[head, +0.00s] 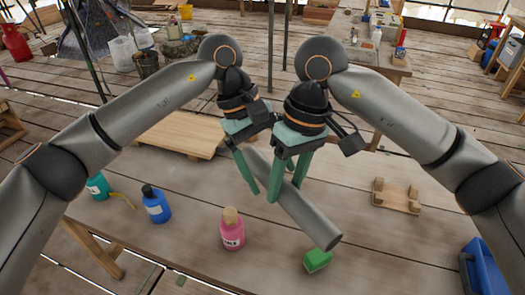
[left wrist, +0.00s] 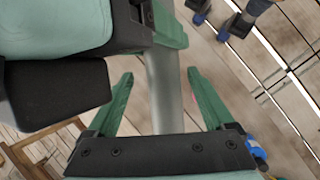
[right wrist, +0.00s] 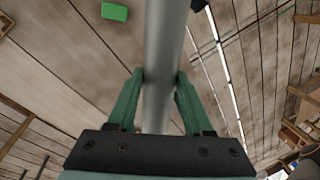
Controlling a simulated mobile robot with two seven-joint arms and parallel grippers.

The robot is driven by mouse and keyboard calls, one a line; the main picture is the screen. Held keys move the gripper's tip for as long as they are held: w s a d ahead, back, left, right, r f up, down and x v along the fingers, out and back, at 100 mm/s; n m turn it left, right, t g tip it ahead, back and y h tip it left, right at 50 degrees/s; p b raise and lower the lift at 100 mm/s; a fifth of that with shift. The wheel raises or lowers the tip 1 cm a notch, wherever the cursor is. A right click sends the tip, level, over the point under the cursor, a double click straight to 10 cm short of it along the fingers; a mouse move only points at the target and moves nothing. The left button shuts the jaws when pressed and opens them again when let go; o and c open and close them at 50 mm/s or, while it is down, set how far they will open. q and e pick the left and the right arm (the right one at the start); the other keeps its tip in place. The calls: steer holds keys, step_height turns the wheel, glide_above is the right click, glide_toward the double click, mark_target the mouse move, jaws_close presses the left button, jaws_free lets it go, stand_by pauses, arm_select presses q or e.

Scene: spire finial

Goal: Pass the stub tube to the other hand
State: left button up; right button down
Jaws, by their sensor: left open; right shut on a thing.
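The stub tube (head: 315,222) is a plain grey cylinder held aloft in the head view, tilted with its lower end toward the front right. My right gripper (head: 287,188) is shut on it around its middle; the right wrist view shows both fingers against the tube (right wrist: 166,45). My left gripper (head: 258,180) is open at the tube's upper left part. In the left wrist view the tube (left wrist: 165,95) runs between the left fingers with gaps on both sides. The right gripper's green parts also show there, close by.
Below stand a teal bottle (head: 97,187), a blue bottle (head: 155,204) and a pink bottle (head: 232,229) with a tan top. A green block (head: 317,261), a small wooden piece (head: 397,196) and a wooden board (head: 180,134) lie around. A blue bin (head: 485,272) is at the right.

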arm_select(q)
steer(key=shift+d+f, duration=0.1)
steer(key=shift+f, duration=0.1)
steer(key=shift+d+r, duration=0.1)
jaws_close()
arm_select(e)
steer(key=shift+s+a, duration=0.15)
stand_by(0.4)
steer(key=shift+c, duration=1.1)
jaws_free()
